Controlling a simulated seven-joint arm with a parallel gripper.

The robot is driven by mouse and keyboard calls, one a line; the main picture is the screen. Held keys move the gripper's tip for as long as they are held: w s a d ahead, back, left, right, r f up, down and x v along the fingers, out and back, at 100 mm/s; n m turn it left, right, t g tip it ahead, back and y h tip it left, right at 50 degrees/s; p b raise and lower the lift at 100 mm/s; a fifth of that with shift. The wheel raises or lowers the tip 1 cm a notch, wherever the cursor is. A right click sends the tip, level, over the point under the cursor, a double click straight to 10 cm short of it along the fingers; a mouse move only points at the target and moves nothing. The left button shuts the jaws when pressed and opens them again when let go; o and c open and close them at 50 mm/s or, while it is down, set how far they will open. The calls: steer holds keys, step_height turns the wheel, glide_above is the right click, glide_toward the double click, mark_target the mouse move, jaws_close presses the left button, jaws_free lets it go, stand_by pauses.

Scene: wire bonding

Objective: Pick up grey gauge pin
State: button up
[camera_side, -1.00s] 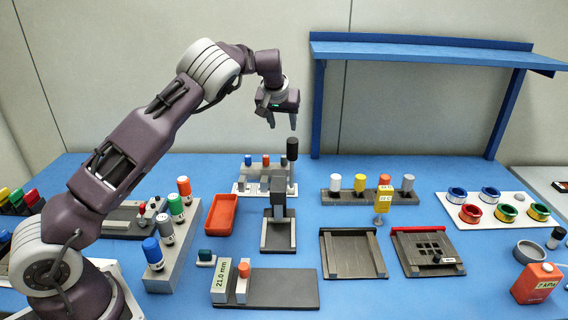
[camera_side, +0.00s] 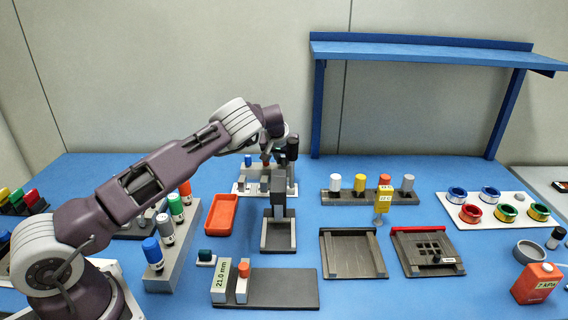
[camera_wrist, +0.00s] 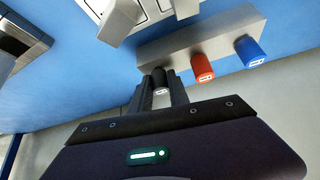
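The grey gauge pin (camera_wrist: 160,82) has a dark grey head with a small pale label. In the wrist view it is at the near end of a grey rack, beside the red pin. My gripper (camera_wrist: 161,84) reaches down over it, with one dark finger on each side of the head. The fingers are close to the head, but whether they touch it cannot be told. In the side view my gripper (camera_side: 282,158) is at the back rack, and my wrist and a dark post hide the pin and fingertips.
The red pin (camera_wrist: 201,68) and blue pin (camera_wrist: 249,50) stand in the same rack (camera_wrist: 225,32). A dark press-like fixture (camera_side: 278,205) stands just in front. An orange tray (camera_side: 221,214) lies to the left. A second pin rack (camera_side: 345,197) is to the right, below the blue shelf (camera_side: 430,50).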

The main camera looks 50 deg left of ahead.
jaws_close()
